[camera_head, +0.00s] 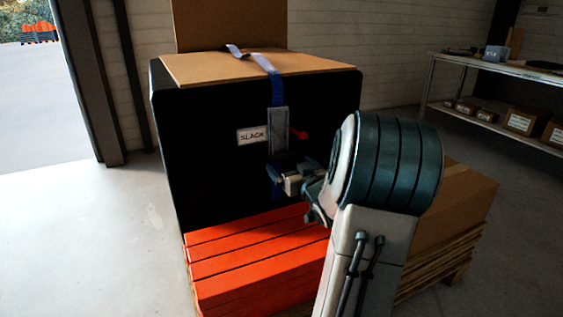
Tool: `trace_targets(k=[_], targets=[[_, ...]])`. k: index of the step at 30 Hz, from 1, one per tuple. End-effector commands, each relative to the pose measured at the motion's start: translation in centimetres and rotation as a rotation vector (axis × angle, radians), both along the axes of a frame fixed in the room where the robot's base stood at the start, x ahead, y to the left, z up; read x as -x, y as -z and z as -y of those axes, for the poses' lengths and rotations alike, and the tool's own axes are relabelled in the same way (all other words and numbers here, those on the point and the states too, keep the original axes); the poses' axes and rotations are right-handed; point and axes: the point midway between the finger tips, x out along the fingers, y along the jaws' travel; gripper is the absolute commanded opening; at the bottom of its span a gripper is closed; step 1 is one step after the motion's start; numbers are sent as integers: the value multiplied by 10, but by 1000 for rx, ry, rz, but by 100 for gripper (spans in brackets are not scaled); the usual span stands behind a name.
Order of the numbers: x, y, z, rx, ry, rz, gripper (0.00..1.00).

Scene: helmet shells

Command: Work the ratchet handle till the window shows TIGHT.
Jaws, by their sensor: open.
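The window (252,136) is a white label that reads SLACK, on the dark front of a large box (205,180). Right of it is a grey ratchet body (279,131) on a blue strap (268,66). A red handle (299,133) sticks out at the ratchet's right side. My gripper (277,175) is open, just below the ratchet and lower than the red handle. It covers part of the strap's lower run. My arm comes in from the lower right. Whether the fingers touch the strap cannot be told.
Orange slats (250,262) project in front below the dark box. A cardboard box (460,205) sits on a wooden pallet (440,272) to the right, partly behind my arm. A shelf (470,62) with boxes stands far right. Floor on the left (100,240) is clear.

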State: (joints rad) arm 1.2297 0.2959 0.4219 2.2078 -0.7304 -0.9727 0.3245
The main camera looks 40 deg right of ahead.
Motion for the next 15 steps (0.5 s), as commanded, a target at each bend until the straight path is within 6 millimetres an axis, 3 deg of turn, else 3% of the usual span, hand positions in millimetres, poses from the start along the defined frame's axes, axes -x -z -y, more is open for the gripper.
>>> trace_targets(k=[6, 15], targets=[[-42, 3, 9, -1, -2, 1, 100], [-65, 0, 15, 0, 0, 0, 100]])
